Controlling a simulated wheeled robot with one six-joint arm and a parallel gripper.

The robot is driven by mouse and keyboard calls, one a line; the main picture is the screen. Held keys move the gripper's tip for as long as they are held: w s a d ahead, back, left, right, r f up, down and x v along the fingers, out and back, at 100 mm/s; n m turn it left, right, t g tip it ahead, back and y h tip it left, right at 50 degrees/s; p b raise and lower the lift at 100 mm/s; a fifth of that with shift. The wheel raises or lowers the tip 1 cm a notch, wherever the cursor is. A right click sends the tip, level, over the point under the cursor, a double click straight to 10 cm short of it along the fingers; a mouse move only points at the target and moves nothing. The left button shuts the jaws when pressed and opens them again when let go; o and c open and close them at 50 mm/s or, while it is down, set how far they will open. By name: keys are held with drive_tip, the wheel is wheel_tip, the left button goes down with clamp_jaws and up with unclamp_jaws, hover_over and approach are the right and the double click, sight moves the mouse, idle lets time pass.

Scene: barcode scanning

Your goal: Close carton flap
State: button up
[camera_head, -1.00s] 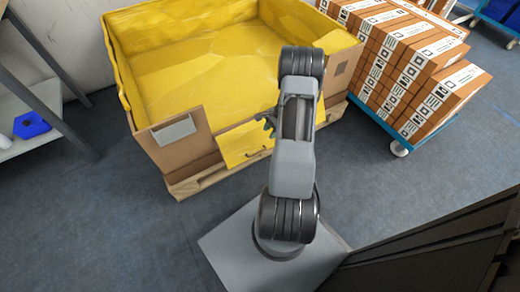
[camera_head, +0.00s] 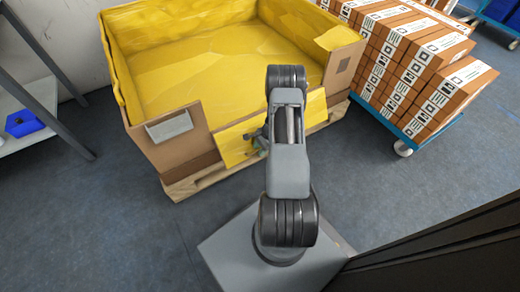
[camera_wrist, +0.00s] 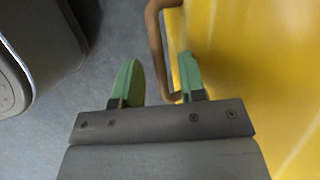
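The large cardboard carton (camera_head: 184,146) stands on a pallet, open at the top and lined in yellow. Its yellow flap (camera_head: 232,142) is folded down and outward at a front opening. In the head view my gripper (camera_head: 258,141) is at the flap's front, partly hidden by my arm. In the wrist view my gripper (camera_wrist: 160,62) has its two green fingers apart. A brown loop handle (camera_wrist: 156,40) on the yellow flap (camera_wrist: 235,70) reaches between them. The right finger lies between handle and flap face. Contact with the handle cannot be told.
A blue cart (camera_head: 418,132) stacked with labelled brown boxes (camera_head: 415,65) stands right of the carton. A shelf (camera_head: 30,105) with a blue item (camera_head: 22,123) is at the left. The pallet (camera_head: 186,187) edge juts out below the carton. Floor at the front left is clear.

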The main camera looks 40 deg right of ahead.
clamp_jaws()
idle(0.4)
